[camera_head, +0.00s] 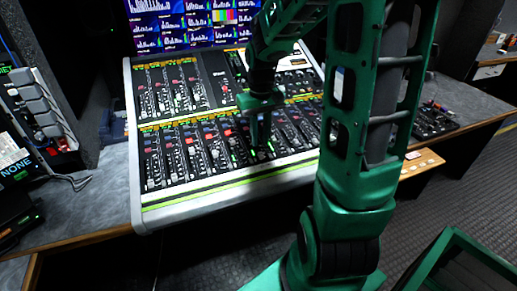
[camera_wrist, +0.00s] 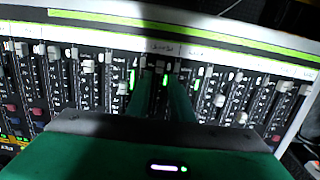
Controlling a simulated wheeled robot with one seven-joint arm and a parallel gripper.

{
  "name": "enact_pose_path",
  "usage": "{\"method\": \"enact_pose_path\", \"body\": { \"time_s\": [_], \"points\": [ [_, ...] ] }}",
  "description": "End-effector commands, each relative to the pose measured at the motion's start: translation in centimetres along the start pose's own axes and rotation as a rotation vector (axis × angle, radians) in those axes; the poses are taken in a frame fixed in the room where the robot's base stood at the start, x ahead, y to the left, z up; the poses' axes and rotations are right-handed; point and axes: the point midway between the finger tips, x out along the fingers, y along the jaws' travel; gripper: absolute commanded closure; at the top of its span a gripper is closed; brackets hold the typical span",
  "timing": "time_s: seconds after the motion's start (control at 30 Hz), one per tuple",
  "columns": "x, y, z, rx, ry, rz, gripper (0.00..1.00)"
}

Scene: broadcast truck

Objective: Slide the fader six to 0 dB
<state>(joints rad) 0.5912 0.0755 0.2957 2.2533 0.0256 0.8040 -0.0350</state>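The mixing console (camera_head: 190,195) has a lower bank of vertical channel faders along its front edge. My gripper (camera_head: 261,147) points down over this bank, near its middle. In the wrist view, the two green fingers of my gripper (camera_wrist: 160,85) stand apart, one on each side of a single fader strip. The light fader cap (camera_wrist: 160,67) of that strip shows between the fingertips, toward the console's front edge. I see no clear grip on it. The channel number and scale marks are too small to read, so I cannot confirm which fader is six.
Neighbouring fader caps (camera_wrist: 187,65) sit close beside the fingers. A screen with meters (camera_head: 185,25) stands behind the console. A rack of grey switches (camera_head: 35,105) is at the left. A smaller black panel (camera_head: 430,120) lies to the right on the desk.

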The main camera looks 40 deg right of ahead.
Motion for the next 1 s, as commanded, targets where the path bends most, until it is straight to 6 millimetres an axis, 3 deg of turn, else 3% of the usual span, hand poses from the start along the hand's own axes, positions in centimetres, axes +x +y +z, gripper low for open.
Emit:
{"method": "enact_pose_path", "body": {
  "time_s": [0.1,0.3,0.73,0.8,0.83,1.0],
  "points": [
    [2.1,0.0,0.1,0.000,-0.004,-0.001,0.80],
    [4.4,0.0,0.0,0.000,-0.001,0.000,0.80],
    [5.2,0.0,0.0,-0.001,0.001,0.001,0.80],
    [5.2,0.0,0.0,0.000,0.001,0.001,0.96],
    [5.2,0.0,0.0,-0.001,0.001,0.001,1.00],
    [5.2,-0.1,-0.1,-0.001,0.001,0.000,1.00]
  ]
}}
